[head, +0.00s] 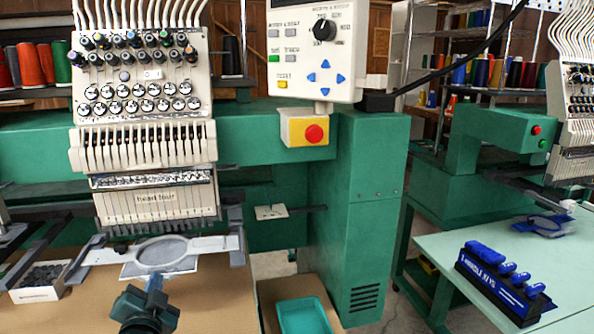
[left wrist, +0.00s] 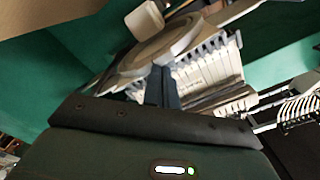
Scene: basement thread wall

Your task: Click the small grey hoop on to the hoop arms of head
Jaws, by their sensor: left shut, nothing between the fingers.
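The small grey hoop (head: 165,253), a round ring with fabric in it and pale side brackets, lies level under the needles of the head marked "head four" (head: 148,206). Its brackets reach the dark hoop arms, left (head: 84,253) and right (head: 236,240); I cannot tell whether they are clicked in. My left gripper (head: 155,282) is shut and empty at the hoop's near edge. In the left wrist view its fingers (left wrist: 162,84) point at the hoop (left wrist: 172,42), with the head's needle row behind. Whether the fingertips touch the hoop is unclear. My right gripper is not in view.
A control panel (head: 272,25) and a red stop button (head: 314,133) are to the head's right. A blue rack (head: 497,290) stands on the right-hand table.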

